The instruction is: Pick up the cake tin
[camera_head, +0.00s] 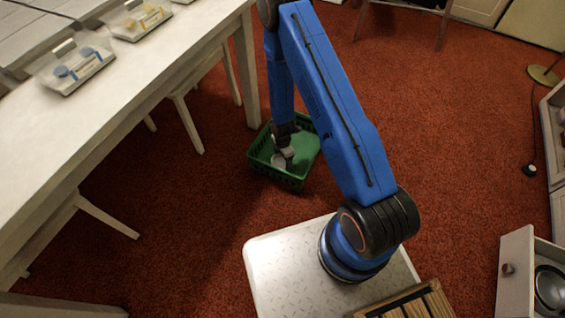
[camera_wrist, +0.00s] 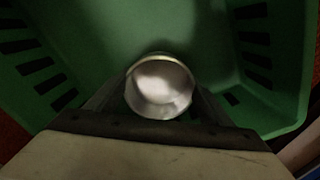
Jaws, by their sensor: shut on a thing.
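The cake tin (camera_wrist: 160,88) is a small round silvery tin with a bright rim. In the wrist view it sits between the two fingers of my gripper (camera_wrist: 155,100), which is shut on it. In the head view the tin (camera_head: 277,160) is small and partly hidden by my gripper (camera_head: 284,157). Both are inside the green basket (camera_head: 291,184). The basket's floor and slotted walls surround the tin in the wrist view. I cannot tell whether the tin touches the basket floor.
A long white table (camera_head: 160,75) with trays (camera_head: 70,68) runs along the left, with its leg (camera_head: 247,72) close behind the basket. An open drawer (camera_head: 515,275) holding a round metal thing is at bottom right. Red carpet (camera_head: 450,130) is clear right of the basket.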

